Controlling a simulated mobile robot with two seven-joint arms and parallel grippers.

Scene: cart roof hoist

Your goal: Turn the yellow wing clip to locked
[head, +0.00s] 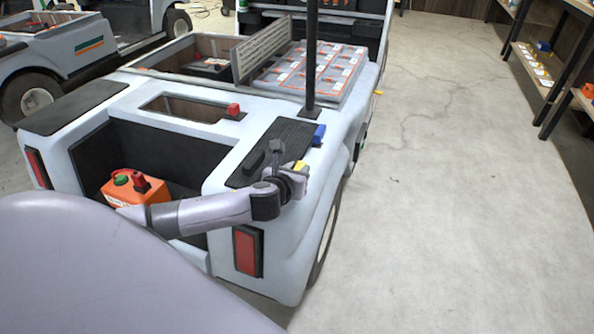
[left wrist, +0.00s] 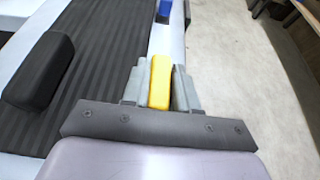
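The yellow wing clip (head: 300,165) is on the rear right corner of the pale blue cart (head: 215,178), beside a black ribbed pad. In the left wrist view the yellow wing clip (left wrist: 160,82) stands lengthwise between my two grey fingers. My left gripper (head: 297,176) reaches it from the left; in the wrist view the left gripper (left wrist: 160,92) has a finger close against each side of the clip and looks shut on it. The fingers partly hide the clip in the head view. No lock marking can be read. My right gripper is not in view.
A dark post (head: 311,60) rises from the cart, with a blue block (head: 319,134) near its foot. Open floor (head: 450,190) lies right of the cart, shelves (head: 540,75) beyond.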

